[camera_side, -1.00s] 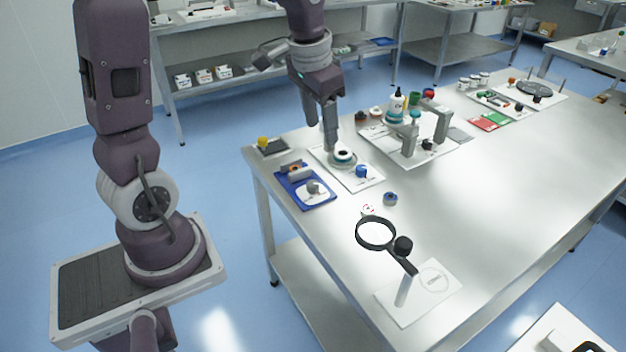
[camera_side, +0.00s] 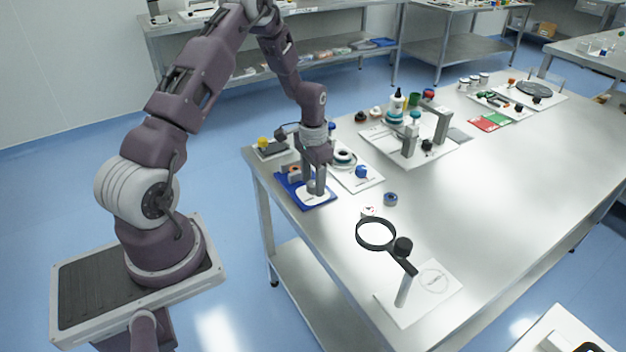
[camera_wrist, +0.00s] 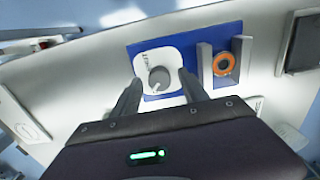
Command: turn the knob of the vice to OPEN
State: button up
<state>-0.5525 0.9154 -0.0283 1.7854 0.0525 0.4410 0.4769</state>
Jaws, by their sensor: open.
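The vice sits on a blue base plate (camera_side: 325,202) near the table's left end. Its grey round knob (camera_wrist: 159,78) is on a white dial plate (camera_wrist: 148,60) with small lettering that I cannot read. Beside it in the wrist view, the grey vice jaws (camera_wrist: 241,55) stand around an orange ring-like part (camera_wrist: 224,64). My gripper (camera_wrist: 157,82) is open, its fingers on either side of the knob. In the side view my gripper (camera_side: 313,190) is low over the dial plate and partly hides the knob. I cannot tell whether the fingers touch it.
A white board with a tape roll (camera_side: 344,157) and a blue knob (camera_side: 361,171) lies close on the right. A small board with a yellow knob (camera_side: 263,142) is behind. A magnifier (camera_side: 376,234) stands toward the front.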

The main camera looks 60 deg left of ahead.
aim_at(313, 183)
grip_shut()
jog(key=n, duration=0.3)
grip_release()
notch_tip(313, 183, up, 7)
jog(key=shift+r, duration=0.1)
dwell(0.5)
